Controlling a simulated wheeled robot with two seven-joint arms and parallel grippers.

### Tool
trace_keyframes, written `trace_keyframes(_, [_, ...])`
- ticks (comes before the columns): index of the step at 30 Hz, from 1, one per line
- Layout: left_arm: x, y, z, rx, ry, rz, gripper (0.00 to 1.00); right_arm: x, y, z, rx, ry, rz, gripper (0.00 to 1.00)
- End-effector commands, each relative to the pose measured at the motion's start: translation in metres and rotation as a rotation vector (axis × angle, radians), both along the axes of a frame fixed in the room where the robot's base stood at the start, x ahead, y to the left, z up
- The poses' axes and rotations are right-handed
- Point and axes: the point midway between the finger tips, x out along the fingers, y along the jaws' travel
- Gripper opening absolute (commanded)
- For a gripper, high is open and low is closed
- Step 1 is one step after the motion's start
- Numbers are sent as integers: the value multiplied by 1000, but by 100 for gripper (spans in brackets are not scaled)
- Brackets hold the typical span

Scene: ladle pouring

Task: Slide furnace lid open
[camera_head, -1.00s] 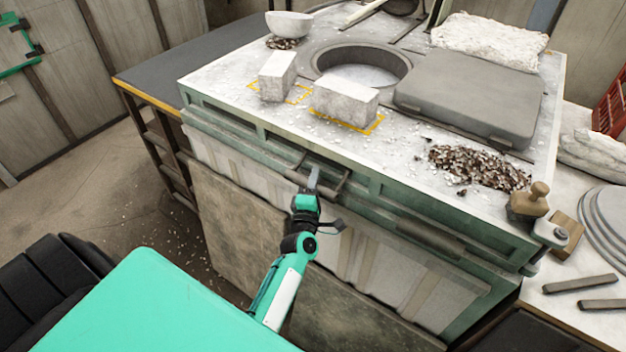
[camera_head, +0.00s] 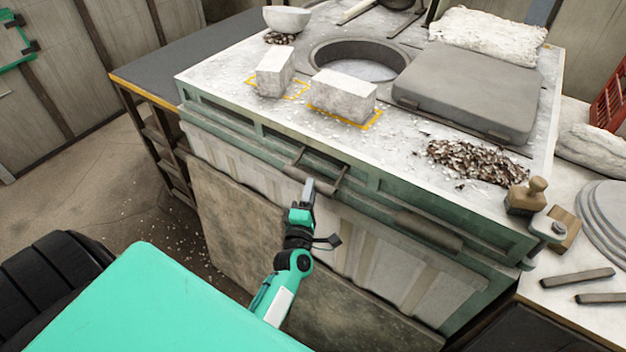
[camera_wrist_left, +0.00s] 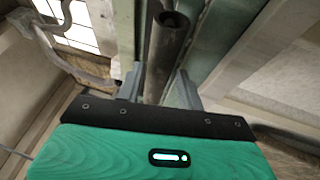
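The furnace (camera_head: 360,190) is a green-framed bench with a pale, chip-strewn top. Its round opening (camera_head: 358,60) is uncovered. A thick grey slab, which looks like the furnace lid (camera_head: 465,90), lies flat to the right of the opening. A dark bar handle (camera_head: 325,182) sticks out from the furnace's front. My left gripper (camera_head: 308,187) is just in front of and below this handle. In the left wrist view its two fingers (camera_wrist_left: 158,86) stand apart, with a dark round bar (camera_wrist_left: 165,50) in line between them; contact does not show. My right gripper is not in view.
Two white blocks (camera_head: 344,95) stand in yellow outlines left of the lid. A pile of brown-white chips (camera_head: 478,164) lies in front of the lid. A white bowl (camera_head: 287,19) sits at the back left. A second dark bar (camera_head: 428,230) is on the front, further right.

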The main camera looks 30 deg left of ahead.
Motion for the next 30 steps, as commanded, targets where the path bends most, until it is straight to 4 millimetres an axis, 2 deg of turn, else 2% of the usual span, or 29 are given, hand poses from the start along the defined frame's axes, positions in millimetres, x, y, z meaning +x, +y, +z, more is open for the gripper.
trace_keyframes(1, [-11, -3, -3, 0, 3, 0, 38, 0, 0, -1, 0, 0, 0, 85])
trace_keyframes(6, [-41, -14, -9, 0, 2, 0, 38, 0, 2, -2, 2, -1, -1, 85])
trace_keyframes(12, [-67, -23, -14, 2, 2, -1, 38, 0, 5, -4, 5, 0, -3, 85])
trace_keyframes(18, [-78, -27, -15, 1, 0, -1, 38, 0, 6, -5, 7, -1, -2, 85])
trace_keyframes(30, [-79, -27, -15, 0, 0, 0, 38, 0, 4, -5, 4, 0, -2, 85])
